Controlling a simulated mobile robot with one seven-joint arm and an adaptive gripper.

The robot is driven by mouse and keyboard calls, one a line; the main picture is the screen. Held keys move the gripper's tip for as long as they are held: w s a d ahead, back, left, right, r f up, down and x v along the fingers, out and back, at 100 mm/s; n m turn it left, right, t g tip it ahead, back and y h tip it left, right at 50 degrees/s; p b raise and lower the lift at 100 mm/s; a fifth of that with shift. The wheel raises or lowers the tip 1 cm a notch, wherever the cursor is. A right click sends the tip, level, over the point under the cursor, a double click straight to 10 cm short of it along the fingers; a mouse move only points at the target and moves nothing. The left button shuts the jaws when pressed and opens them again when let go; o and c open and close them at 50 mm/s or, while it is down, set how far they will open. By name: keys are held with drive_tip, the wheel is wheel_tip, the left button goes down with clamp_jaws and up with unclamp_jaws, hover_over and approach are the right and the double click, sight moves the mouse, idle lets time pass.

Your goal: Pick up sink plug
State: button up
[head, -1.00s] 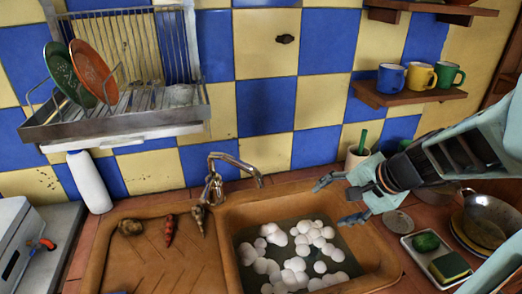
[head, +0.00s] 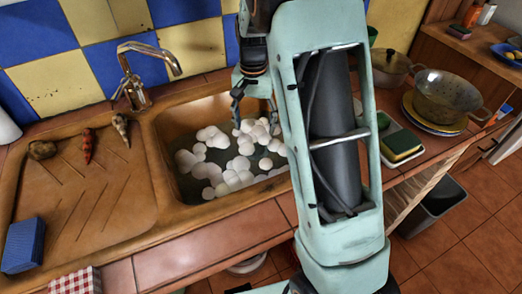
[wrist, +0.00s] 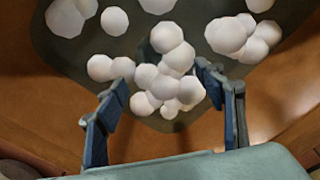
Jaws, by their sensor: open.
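No sink plug can be made out for certain in the current views. A flat grey round piece that lay on the counter just right of the sink a second ago is now hidden behind my arm in the head view. My gripper (head: 254,118) is over the orange-brown sink basin (head: 225,208), its fingers partly hidden by my arm. In the wrist view my gripper (wrist: 160,77) is open and empty, its fingers spread above white foam balls (wrist: 165,85). The foam floats on dark water and hides much of the basin floor.
The metal faucet (head: 135,78) rises behind the sink. Right of my arm are a sponge tray (head: 418,152) and a pan (head: 447,95) on plates.

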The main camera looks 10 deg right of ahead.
hover_over(256, 144)
drive_tip(key=f, duration=0.4)
drive_tip(key=shift+s+a+f+b, duration=0.1)
drive_tip(key=shift+s+a+b, duration=0.15)
drive_tip(key=shift+b, duration=0.05)
drive_tip(key=shift+w+d+f+b, duration=0.1)
drive_tip(key=shift+f+b, duration=0.25)
drive_tip(key=shift+f, duration=1.15)
drive_tip(key=shift+w+d+f+b, duration=0.1)
drive_tip(key=shift+f+b, duration=0.25)
drive_tip(key=shift+f, duration=1.15)
drive_tip(key=shift+c, duration=0.4)
drive_tip(key=shift+r, duration=0.1)
drive_tip(key=c, duration=1.2)
